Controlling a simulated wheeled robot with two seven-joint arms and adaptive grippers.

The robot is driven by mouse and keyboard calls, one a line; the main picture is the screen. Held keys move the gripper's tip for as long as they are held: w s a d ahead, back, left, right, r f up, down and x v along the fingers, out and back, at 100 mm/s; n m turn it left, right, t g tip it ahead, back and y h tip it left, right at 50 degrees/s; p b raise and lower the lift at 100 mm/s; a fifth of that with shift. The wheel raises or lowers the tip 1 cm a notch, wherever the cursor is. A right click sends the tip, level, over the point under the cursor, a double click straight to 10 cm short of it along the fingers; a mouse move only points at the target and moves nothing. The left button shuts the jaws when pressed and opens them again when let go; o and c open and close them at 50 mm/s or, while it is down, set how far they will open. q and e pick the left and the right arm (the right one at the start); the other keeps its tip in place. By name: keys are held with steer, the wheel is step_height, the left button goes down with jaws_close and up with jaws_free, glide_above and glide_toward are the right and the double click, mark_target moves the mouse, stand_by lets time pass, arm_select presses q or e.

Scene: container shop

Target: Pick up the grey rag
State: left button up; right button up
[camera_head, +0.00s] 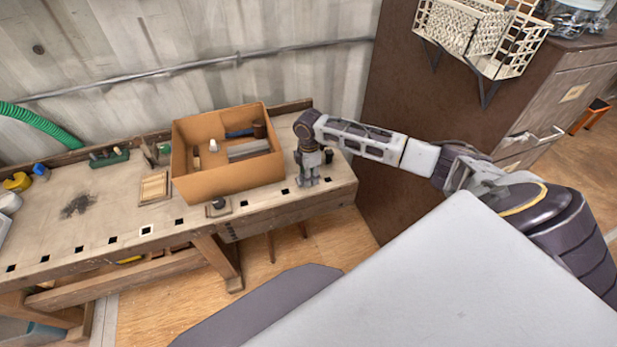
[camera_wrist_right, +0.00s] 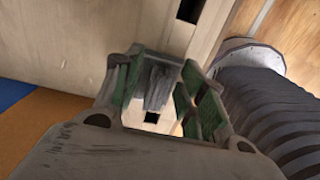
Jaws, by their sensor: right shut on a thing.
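My right gripper (camera_head: 308,182) is over the right end of the workbench, just right of the cardboard box, pointing down. In the right wrist view its green-padded fingers (camera_wrist_right: 160,88) are closed around a grey, folded-looking thing (camera_wrist_right: 155,86), which appears to be the grey rag. Pale bench top and a dark square hole show just below it; I cannot tell whether it touches the bench. The rag is hidden behind the gripper in the head view. My left gripper is not in view.
The open cardboard box (camera_head: 228,182) holds several tools. A wooden workbench (camera_head: 120,220) carries a small wooden tray (camera_head: 154,188), a green block (camera_head: 109,158) and a dark patch (camera_head: 78,206). A brown cabinet (camera_head: 400,90) is to the right.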

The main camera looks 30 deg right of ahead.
step_height(320, 180, up, 7)
steer(key=shift+r, duration=0.95)
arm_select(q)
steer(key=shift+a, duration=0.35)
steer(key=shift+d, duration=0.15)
arm_select(e)
steer(key=o, duration=0.3)
steer(key=shift+c, duration=1.3)
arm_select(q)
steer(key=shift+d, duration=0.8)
